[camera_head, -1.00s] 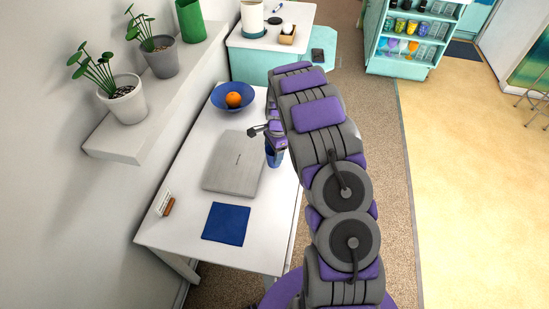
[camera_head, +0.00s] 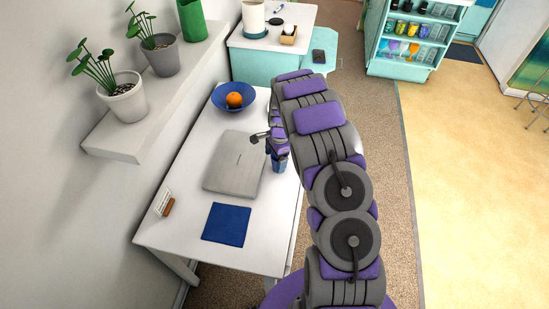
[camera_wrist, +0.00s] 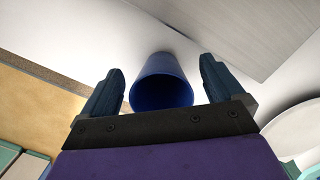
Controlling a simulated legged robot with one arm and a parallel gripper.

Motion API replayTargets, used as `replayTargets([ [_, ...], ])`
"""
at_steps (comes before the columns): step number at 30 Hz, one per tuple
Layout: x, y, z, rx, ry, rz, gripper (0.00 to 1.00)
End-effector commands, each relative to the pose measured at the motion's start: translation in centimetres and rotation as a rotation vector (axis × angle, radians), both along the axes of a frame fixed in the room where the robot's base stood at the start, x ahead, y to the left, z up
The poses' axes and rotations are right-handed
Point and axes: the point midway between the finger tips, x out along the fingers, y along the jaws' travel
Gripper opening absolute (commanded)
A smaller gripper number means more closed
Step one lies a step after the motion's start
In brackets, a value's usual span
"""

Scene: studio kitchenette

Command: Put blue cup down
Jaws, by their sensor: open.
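The blue cup (camera_head: 280,164) stands at the right edge of the white table (camera_head: 262,225), just right of the laptop, partly hidden by my arm. In the wrist view the blue cup (camera_wrist: 161,84) sits between my two fingers, its open rim facing the camera and its far end on the white tabletop. My gripper (camera_wrist: 161,68) is open, with a gap between each finger and the cup. In the head view my gripper (camera_head: 272,143) is just above the cup and partly hidden by my arm.
A grey laptop (camera_head: 235,165) lies left of the cup. A blue bowl (camera_head: 221,104) with an orange (camera_head: 234,99) stands at the back. A dark blue mat (camera_head: 226,224) and a small card holder (camera_head: 165,203) lie nearer. Bare tabletop lies between mat and cup.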

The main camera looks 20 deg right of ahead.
Motion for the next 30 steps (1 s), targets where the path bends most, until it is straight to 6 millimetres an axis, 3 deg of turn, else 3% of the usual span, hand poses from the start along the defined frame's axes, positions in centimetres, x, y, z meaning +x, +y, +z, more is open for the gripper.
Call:
replayTargets([
  [8,0.1,-0.2,2.1,-0.001,-0.002,-0.001,0.95],
  [21,0.2,-1.2,10.5,-0.003,-0.005,-0.002,0.95],
  [24,0.2,-1.3,11.6,-0.003,-0.004,0.0,0.95],
  [30,-1.6,-0.5,14.7,-0.014,0.002,0.077,0.95],
])
